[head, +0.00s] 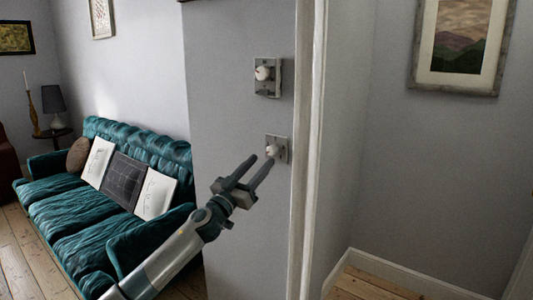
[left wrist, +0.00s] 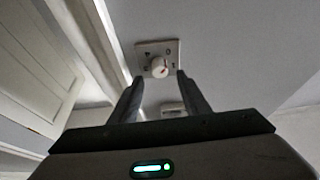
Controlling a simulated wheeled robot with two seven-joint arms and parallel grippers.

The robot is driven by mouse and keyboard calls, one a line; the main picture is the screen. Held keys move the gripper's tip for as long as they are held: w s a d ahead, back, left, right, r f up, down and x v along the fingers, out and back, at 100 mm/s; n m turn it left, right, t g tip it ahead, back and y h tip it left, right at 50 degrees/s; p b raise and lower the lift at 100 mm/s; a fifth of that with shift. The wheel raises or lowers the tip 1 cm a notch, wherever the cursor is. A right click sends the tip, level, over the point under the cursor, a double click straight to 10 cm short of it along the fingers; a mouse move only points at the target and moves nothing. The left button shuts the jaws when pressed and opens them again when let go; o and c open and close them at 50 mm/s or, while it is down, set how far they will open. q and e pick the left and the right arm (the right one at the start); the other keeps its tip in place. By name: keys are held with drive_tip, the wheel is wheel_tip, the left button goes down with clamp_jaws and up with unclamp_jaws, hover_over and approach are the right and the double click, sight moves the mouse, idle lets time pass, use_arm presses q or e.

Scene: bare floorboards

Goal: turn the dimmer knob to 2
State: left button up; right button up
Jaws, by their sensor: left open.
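Two pale knobs on square plates are fixed to the grey wall, one above the other. The lower knob (head: 271,151) is right by the fingertips of my left gripper (head: 262,158). In the left wrist view, a round white knob (left wrist: 158,67) with a small reddish mark sits on its plate (left wrist: 143,47), just beyond and between the fingertips of my left gripper (left wrist: 160,77). Small dark marks surround it, too small to read. The left gripper is open, with no clear contact on the knob. The upper knob (head: 262,73) is well above the gripper. My right gripper is not in view.
A white door frame (head: 308,150) runs vertically just right of the plates. A teal sofa (head: 75,215) with cushions stands at the left. A framed picture (head: 462,45) hangs on the right wall. Floorboards (head: 365,287) show at the lower right.

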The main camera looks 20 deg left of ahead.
sight(269, 152)
use_arm(q)
drive_tip(key=shift+x, duration=2.35)
use_arm(e)
drive_tip(key=shift+s+d+f+g, duration=0.15)
drive_tip(key=shift+s+d, duration=0.1)
drive_tip(key=shift+s, duration=0.25)
drive_tip(key=shift+s+d+f+g, duration=0.1)
drive_tip(key=shift+s+d+g, duration=0.1)
drive_tip(key=shift+s, duration=0.3)
use_arm(q)
drive_tip(key=shift+f, duration=0.1)
drive_tip(key=shift+c, duration=0.3)
drive_tip(key=c, duration=1)
